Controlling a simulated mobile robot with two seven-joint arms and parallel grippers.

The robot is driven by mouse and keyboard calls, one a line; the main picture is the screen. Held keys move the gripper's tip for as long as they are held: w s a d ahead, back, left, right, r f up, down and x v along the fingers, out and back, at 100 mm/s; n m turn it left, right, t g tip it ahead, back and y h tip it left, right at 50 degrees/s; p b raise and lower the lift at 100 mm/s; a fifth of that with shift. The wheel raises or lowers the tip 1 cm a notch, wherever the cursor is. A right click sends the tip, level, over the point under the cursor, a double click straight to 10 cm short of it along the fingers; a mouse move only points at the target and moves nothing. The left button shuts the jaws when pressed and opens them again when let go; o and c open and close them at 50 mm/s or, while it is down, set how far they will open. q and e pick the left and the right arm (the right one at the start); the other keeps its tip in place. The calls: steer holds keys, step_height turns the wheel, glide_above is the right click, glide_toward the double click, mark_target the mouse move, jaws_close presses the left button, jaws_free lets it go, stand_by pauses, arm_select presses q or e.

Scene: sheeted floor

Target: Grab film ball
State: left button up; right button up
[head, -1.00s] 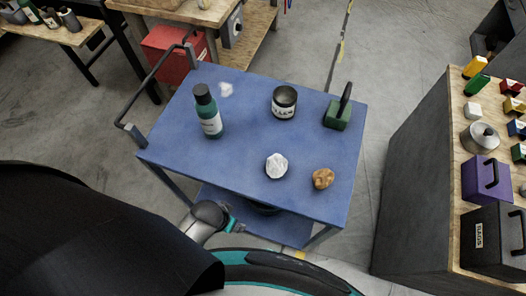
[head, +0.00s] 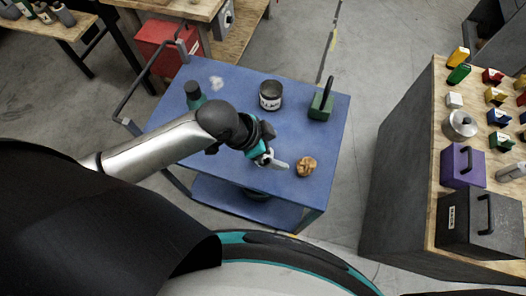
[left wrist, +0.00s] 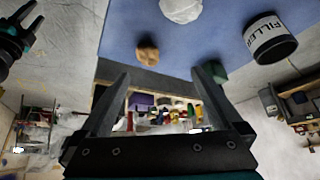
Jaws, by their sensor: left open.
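A white crumpled ball (left wrist: 181,8), which looks like the film ball, lies on the blue cart top (head: 325,150) and shows at the top edge of the left wrist view. In the head view my left gripper and arm hide it. My left gripper (head: 277,163) is over the front half of the cart top, close to where the ball lies. In the left wrist view its fingers (left wrist: 162,75) are wide apart with nothing between them. A dark gripper with teal parts, seemingly my right one (left wrist: 15,42), shows at the left edge; its jaws are unclear.
A brown crumpled ball (head: 306,166) lies right of my left gripper. A filler tin (head: 270,95), a green block with a dark handle (head: 320,104), a partly hidden green bottle (head: 193,92) and a whitish wisp (head: 216,82) stand behind. A workbench (head: 400,150) is at right.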

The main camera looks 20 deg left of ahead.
arm_select(q)
steer(key=a+r+m+g+p, duration=0.1)
steer(key=a+r+m+g, duration=0.15)
steer(key=a, duration=0.65)
steer(key=shift+y, duration=0.4)
steer(key=x, duration=1)
steer(key=shift+w+a+f+b, duration=0.2)
steer(key=shift+w+a+b, duration=0.05)
steer(key=shift+a+b, duration=0.05)
steer(key=shift+w+d+x, duration=0.1)
steer(key=shift+w+x, duration=0.05)
steer(key=shift+x, duration=1.15)
steer(key=shift+w+d+x, duration=0.15)
steer(key=shift+w+x, duration=0.05)
steer(key=shift+x, duration=1.1)
steer(key=shift+r, duration=0.1)
steer(key=shift+c, duration=0.4)
steer(key=c, duration=1.2)
steer(key=shift+r, duration=0.1)
steer(key=shift+c, duration=0.2)
